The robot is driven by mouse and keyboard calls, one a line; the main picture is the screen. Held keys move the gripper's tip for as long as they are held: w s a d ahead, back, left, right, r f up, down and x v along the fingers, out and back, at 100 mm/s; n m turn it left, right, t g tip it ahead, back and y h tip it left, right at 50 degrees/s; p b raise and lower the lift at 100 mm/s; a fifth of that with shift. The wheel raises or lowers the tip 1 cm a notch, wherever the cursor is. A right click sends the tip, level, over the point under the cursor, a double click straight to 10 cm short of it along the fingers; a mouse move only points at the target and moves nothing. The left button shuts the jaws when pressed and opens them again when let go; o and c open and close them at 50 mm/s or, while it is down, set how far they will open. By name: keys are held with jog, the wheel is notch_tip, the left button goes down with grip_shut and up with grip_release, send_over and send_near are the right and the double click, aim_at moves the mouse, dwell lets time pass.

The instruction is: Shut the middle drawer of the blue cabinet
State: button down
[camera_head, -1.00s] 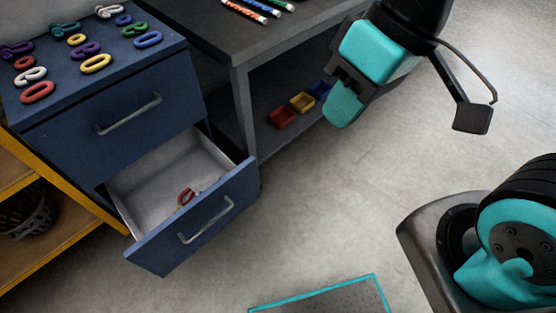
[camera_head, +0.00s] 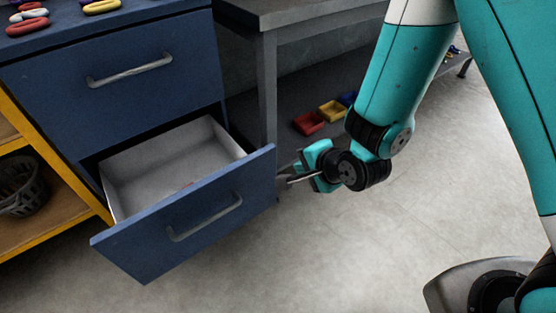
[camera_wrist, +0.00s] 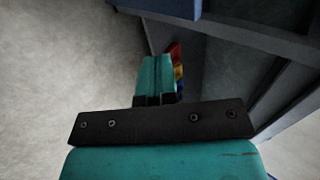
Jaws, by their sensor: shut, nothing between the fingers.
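The blue cabinet (camera_head: 60,110) stands at the left in the head view. Its upper drawer (camera_head: 125,75) is shut. The drawer below it, the middle drawer (camera_head: 185,225), is pulled well out, with a grey bar handle (camera_head: 205,218) and a pale interior. A small red thing barely shows inside it. My gripper (camera_head: 310,160) is just right of the drawer front's right end, with its teal fingers shut and empty. I cannot tell whether it touches the drawer. The shut fingers (camera_wrist: 157,75) also show in the wrist view, below a dark blue edge.
A grey table (camera_head: 290,15) with a lower shelf stands right of the cabinet, its leg close behind my gripper. Red (camera_head: 308,123) and yellow (camera_head: 332,111) bins sit on that shelf. A yellow-framed shelf with a dark basket (camera_head: 22,185) is at the left. The floor in front is clear.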

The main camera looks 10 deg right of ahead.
aim_at(273, 156)
jog(key=x, duration=0.3)
jog(key=b+x, duration=0.1)
jog(key=x, duration=0.2)
jog(key=w+r+x, duration=0.1)
jog(key=x, duration=0.2)
jog(key=shift+w+a, duration=0.1)
jog(key=shift+a, duration=0.3)
jog(key=shift+w+a, duration=0.3)
jog(key=shift+w, duration=0.3)
jog(key=shift+w, duration=0.1)
